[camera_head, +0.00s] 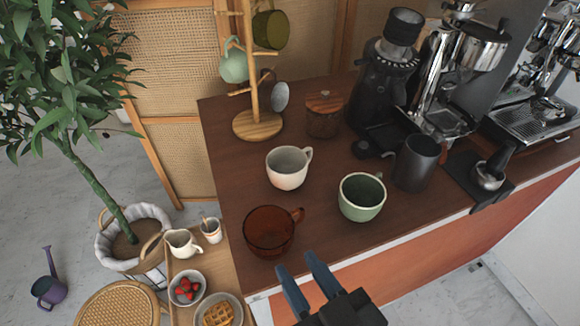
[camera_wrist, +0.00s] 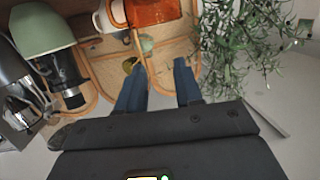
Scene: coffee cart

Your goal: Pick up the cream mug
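The cream mug (camera_head: 287,170) stands upright on the brown cart top (camera_head: 237,180), its handle pointing to the upper right. In the wrist view a pale shape (camera_wrist: 108,17) beside the amber mug looks like part of it. My gripper (camera_head: 295,262) is open and empty at the front edge of the cart, well short of the cream mug. Its two blue fingers also show in the wrist view (camera_wrist: 159,62), apart with nothing between them.
The amber glass mug (camera_head: 266,236) and green mug (camera_head: 362,199) stand nearer my gripper than the cream mug. A wooden mug tree (camera_head: 257,124), lidded jar (camera_head: 324,116) and dark pitcher (camera_head: 416,164) stand behind and right. A lower side shelf holds strawberries (camera_head: 186,288) and a waffle.

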